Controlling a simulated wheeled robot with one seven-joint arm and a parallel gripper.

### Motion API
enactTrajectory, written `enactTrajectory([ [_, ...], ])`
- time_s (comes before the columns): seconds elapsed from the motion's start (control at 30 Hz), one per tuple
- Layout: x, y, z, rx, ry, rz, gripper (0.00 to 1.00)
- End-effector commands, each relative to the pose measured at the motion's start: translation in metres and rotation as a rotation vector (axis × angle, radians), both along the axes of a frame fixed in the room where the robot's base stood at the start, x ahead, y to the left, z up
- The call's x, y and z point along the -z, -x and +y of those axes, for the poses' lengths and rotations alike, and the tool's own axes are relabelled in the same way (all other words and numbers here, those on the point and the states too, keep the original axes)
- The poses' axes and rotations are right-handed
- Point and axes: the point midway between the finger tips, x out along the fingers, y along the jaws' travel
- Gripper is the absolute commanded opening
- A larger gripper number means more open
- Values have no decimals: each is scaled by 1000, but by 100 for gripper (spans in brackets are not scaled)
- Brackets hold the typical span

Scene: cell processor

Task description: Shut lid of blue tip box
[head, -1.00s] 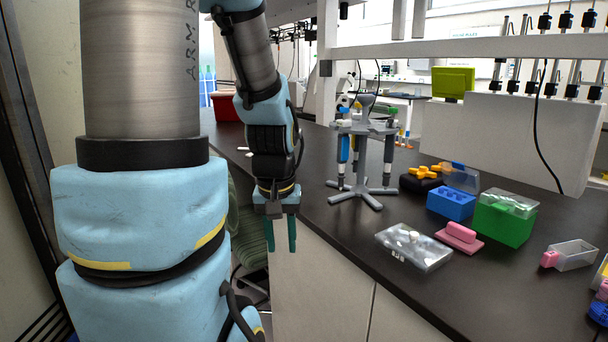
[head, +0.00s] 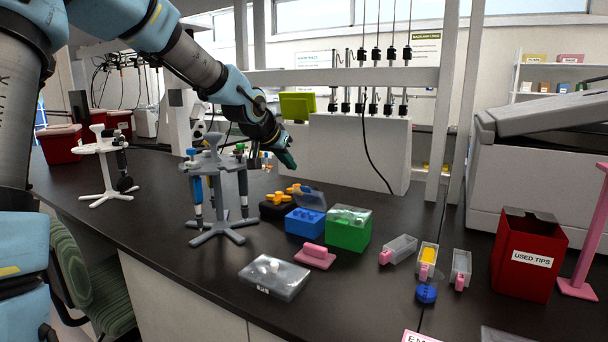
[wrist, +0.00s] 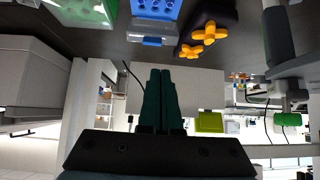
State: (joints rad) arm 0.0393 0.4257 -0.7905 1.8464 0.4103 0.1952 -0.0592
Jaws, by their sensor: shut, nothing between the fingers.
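The blue tip box (head: 304,224) stands on the dark bench with its clear lid (head: 311,199) raised open at the back. In the wrist view, which is upside down, the blue box (wrist: 156,9) and its lid (wrist: 150,32) show at the top. My gripper (head: 288,160) is in the air above and behind the box, apart from the lid. Its dark green fingers (wrist: 160,100) are together and empty.
A green box (head: 348,234) with a clear lid stands close right of the blue box. A black block with orange knobs (head: 277,208) is close left, and a grey pipette stand (head: 217,190) is further left. A pink piece (head: 314,256) and a clear case (head: 274,278) lie in front.

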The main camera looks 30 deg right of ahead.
Motion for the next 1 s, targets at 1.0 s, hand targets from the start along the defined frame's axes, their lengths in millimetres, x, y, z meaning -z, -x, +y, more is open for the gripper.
enactTrajectory([
  [1.0,54,-30,-71,36,47,-25,0],
])
